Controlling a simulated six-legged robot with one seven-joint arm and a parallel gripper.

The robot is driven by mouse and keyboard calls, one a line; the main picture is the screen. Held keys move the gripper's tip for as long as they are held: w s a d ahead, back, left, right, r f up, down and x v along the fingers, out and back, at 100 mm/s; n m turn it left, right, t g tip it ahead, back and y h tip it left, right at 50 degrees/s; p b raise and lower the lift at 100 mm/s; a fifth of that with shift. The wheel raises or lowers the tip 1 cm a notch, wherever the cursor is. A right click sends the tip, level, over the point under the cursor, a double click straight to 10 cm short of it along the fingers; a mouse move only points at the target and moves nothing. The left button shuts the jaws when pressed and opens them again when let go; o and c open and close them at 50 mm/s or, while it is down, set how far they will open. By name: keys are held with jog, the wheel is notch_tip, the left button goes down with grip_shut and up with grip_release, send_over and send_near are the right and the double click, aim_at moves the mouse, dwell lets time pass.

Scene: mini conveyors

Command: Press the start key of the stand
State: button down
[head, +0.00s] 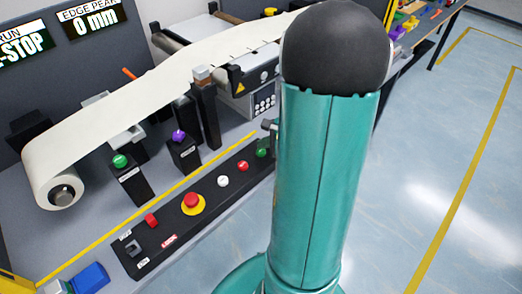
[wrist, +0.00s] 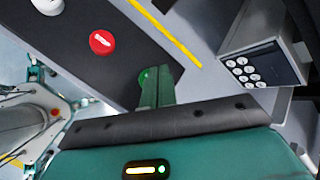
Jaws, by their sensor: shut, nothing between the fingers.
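The black control strip (head: 170,225) carries a row of keys. A green key (head: 262,153), which looks like the start key, sits at its far end, beside my teal arm. Its label is not readable. In the wrist view the green key (wrist: 143,77) shows just at my fingertips, partly covered by them. My gripper (wrist: 158,73) is shut and empty, its tips over or at the key. I cannot tell whether they touch it. In the head view my arm hides most of the gripper.
A red key (head: 243,166), a white key (head: 223,181) and a red mushroom button (head: 192,201) on a yellow ring share the strip. A grey keypad box (wrist: 262,68) stands close right in the wrist view. A pale web (head: 130,100) runs behind. The display (head: 90,18) reads "0 mm".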

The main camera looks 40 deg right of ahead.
aim_at(264, 152)
jog(key=shift+r, duration=2.5)
jog(key=a+r+n+g+y, duration=0.1)
jog(key=a+r+n, duration=0.25)
jog(key=a, duration=0.25)
jog(key=s+a+r+n+g, duration=0.1)
jog(key=a+r+n, duration=0.2)
jog(key=a+n, duration=0.3)
jog(key=a+r+n+g+y, duration=0.1)
jog(key=a+r+n, duration=0.2)
jog(key=a, duration=0.4)
jog(key=s+a+r+n+h, duration=0.4)
jog(key=s+a+n, duration=0.4)
jog(key=n, duration=0.4)
jog(key=shift+s+a+r, duration=0.2)
jog(key=shift+s+r, duration=0.1)
jog(key=shift+r, duration=0.6)
